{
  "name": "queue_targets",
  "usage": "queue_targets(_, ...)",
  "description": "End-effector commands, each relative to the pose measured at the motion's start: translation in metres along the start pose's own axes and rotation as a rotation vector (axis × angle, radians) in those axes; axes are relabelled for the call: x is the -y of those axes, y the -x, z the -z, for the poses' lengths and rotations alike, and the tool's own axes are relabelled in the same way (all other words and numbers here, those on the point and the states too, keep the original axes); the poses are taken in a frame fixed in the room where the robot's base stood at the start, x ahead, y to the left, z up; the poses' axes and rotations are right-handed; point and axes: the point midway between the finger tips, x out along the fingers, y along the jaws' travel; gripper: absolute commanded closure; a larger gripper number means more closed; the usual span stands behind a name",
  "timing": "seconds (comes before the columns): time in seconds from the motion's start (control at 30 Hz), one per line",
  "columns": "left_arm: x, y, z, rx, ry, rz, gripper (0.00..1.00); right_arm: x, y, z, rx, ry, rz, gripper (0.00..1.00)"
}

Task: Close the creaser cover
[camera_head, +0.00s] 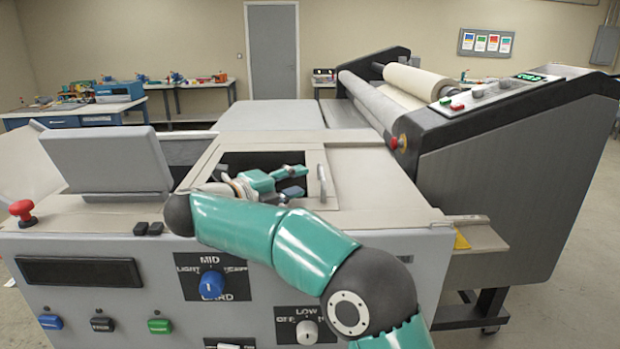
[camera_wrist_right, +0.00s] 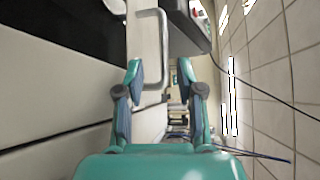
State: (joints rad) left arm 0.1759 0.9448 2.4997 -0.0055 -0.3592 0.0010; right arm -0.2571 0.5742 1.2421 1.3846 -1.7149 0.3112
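The creaser is the grey machine (camera_head: 140,222) in front of me, with a dark opening (camera_head: 240,160) in its top. The light cover panel (camera_head: 365,178) lies flat to the right of the opening, which stands uncovered. A metal bar handle (camera_head: 322,184) stands at the panel's left edge. My right gripper (camera_head: 298,181) is open over the opening, just left of the handle, fingers pointing right. In the right wrist view the handle's bar (camera_wrist_right: 165,45) appears between the open fingertips (camera_wrist_right: 160,68); I cannot tell whether they touch it. My left gripper is out of view.
A grey display box (camera_head: 105,160) and a red stop button (camera_head: 22,209) sit on the creaser's left. The laminator (camera_head: 500,180) with its rolls stands at the right. Knobs and buttons (camera_head: 210,285) line the front. Workbenches (camera_head: 75,114) stand along the back.

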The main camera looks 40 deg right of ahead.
Motion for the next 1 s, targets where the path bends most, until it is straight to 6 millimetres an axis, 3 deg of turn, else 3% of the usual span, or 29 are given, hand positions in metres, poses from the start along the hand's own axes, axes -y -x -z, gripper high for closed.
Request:
queue_targets(0.1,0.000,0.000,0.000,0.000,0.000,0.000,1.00,-0.001,0.022,-0.001,0.004,0.000,-0.002,0.63)
queue_targets(0.3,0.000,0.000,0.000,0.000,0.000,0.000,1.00,-0.002,0.040,0.000,0.001,0.001,-0.001,0.63)
queue_targets(1.0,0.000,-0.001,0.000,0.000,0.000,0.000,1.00,-0.002,0.043,-0.001,0.002,0.001,-0.002,0.63)
